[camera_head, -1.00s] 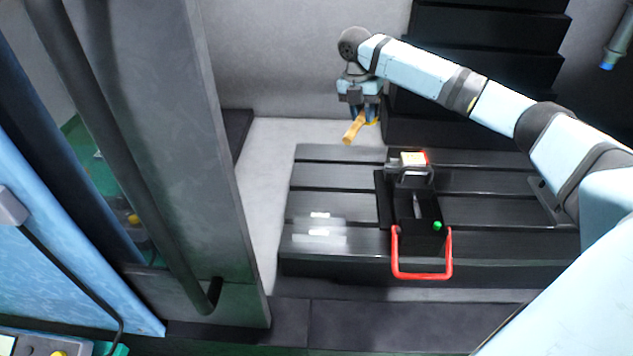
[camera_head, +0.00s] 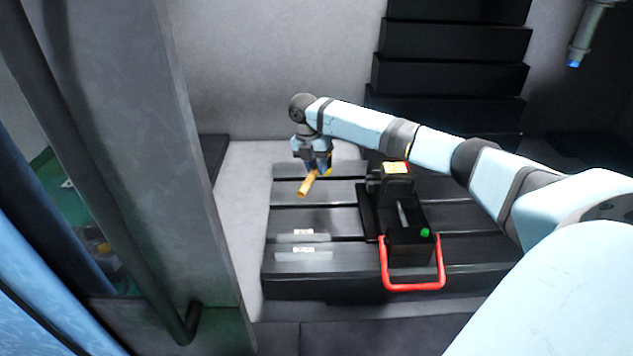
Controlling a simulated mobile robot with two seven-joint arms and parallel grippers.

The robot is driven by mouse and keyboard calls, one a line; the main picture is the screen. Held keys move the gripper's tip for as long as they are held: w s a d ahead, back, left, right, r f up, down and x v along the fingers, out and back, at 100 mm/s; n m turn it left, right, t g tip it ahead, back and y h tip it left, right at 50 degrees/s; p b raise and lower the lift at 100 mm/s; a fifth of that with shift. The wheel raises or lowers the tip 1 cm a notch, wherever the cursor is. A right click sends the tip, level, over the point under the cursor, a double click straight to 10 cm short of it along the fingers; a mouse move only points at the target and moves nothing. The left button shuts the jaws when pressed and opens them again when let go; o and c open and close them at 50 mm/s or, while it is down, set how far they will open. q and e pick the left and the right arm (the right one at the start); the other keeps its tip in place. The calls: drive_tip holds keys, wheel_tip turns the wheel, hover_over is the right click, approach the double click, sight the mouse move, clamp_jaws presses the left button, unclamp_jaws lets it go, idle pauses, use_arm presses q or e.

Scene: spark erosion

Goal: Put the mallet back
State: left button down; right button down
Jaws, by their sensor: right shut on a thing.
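My right gripper (camera_head: 315,168) reaches in from the right and points down over the far left part of the slotted table. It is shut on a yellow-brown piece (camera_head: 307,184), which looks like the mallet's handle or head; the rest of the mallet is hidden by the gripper. The mallet is tilted, its visible end pointing down and left. It appears to be held above the table, though the exact gap cannot be told. My left gripper is not in view.
A black vise (camera_head: 406,236) with a red U-shaped handle (camera_head: 413,289) and a green button stands on the slotted table (camera_head: 340,222). Two pale flat bars (camera_head: 303,254) lie at the table's front left. A grey door frame (camera_head: 170,160) stands at left. Black bellows (camera_head: 450,80) rise behind.

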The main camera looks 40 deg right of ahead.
drive_tip(key=x, duration=0.3)
drive_tip(key=w+x, duration=0.1)
drive_tip(key=x, duration=0.1)
drive_tip(key=shift+a+f, duration=0.15)
drive_tip(key=shift+a, duration=0.1)
drive_tip(key=c, duration=1)
unclamp_jaws()
drive_tip(key=shift+f, duration=0.1)
drive_tip(key=v, duration=1.2)
drive_tip(key=shift+b, duration=0.3)
